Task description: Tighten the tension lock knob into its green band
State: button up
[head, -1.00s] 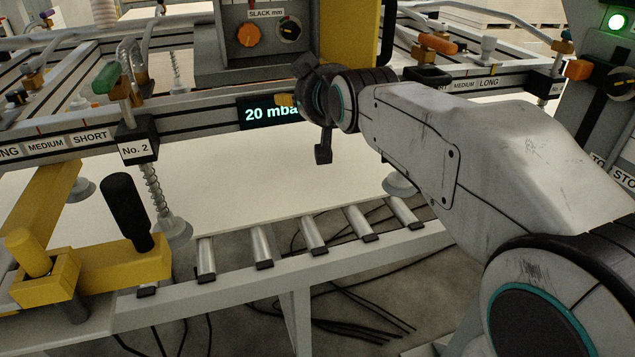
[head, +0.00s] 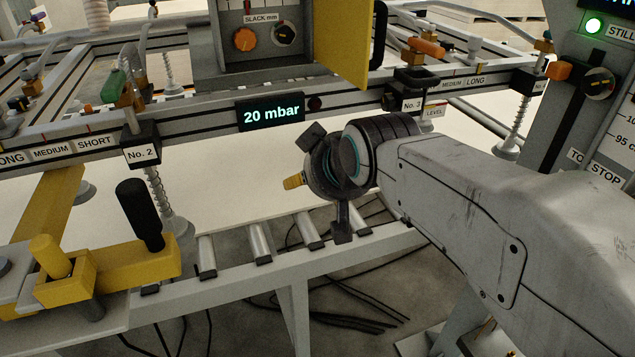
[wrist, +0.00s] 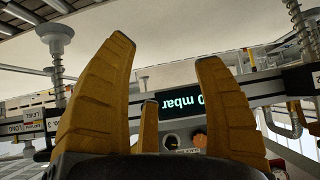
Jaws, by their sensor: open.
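Two knobs sit under a small display on the grey control box (head: 212,42), beside the SLACK mm label: an orange knob (head: 244,39) and a black knob (head: 284,33) with a dial around it. I cannot tell which is the tension lock knob, nor read a green band now. In the wrist view the scene is upside down, with the black knob (wrist: 171,142) and orange knob (wrist: 199,140) beyond the fingers. My gripper (head: 294,182) hangs below and in front of the box, apart from both knobs. Its yellow fingers (wrist: 166,60) are spread and empty.
A yellow panel (head: 342,40) juts out right of the box. The rail with the 20 mbar display (head: 270,114) runs below it. A yellow clamp with a black handle (head: 140,214) stands at left. Another post with a black knob (head: 599,84) is at right.

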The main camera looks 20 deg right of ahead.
jog(key=shift+s+a+f, duration=0.1)
jog(key=shift+s+f, duration=0.3)
jog(key=shift+s, duration=0.3)
jog(key=shift+c, duration=0.2)
